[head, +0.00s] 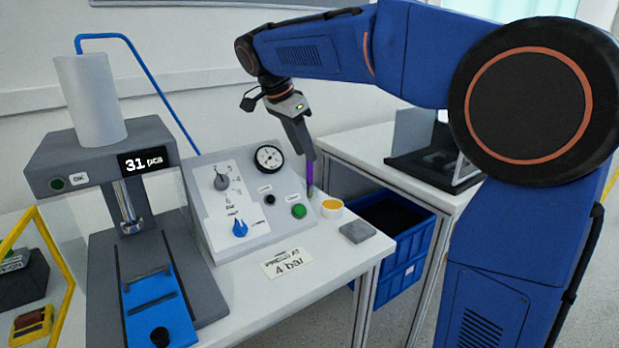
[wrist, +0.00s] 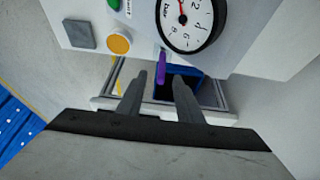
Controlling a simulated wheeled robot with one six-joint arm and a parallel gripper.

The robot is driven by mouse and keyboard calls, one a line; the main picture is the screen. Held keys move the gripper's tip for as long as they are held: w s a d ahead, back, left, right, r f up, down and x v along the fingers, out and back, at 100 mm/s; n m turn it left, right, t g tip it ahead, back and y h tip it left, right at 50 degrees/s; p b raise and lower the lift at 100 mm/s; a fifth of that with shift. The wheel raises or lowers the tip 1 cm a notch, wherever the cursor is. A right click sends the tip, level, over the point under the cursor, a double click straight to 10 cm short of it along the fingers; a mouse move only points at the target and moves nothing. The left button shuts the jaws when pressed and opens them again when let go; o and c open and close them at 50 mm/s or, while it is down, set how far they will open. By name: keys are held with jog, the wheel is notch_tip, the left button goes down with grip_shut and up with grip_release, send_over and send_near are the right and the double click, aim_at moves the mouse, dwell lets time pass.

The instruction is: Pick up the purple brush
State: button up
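The purple brush (head: 310,173) is upright in the head view, just below my gripper (head: 307,150), beside the right end of the control panel. In the wrist view the purple brush (wrist: 161,70) shows between the two fingertips of my gripper (wrist: 160,78). The fingers are apart, with a gap on each side of the brush. I cannot tell whether the brush is fully between the fingers or a little beyond them, nor what its lower end rests on.
The control panel (head: 265,232) with gauge (head: 269,158) and knobs stands close to the left. A grey block (head: 357,232) lies on the table near the cup. A blue crate (head: 410,245) sits lower right. A press (head: 100,150) stands at left.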

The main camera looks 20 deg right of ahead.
aim_at(310, 167)
jog(key=shift+x, duration=3.35)
jog(key=shift+a, duration=0.2)
grip_shut()
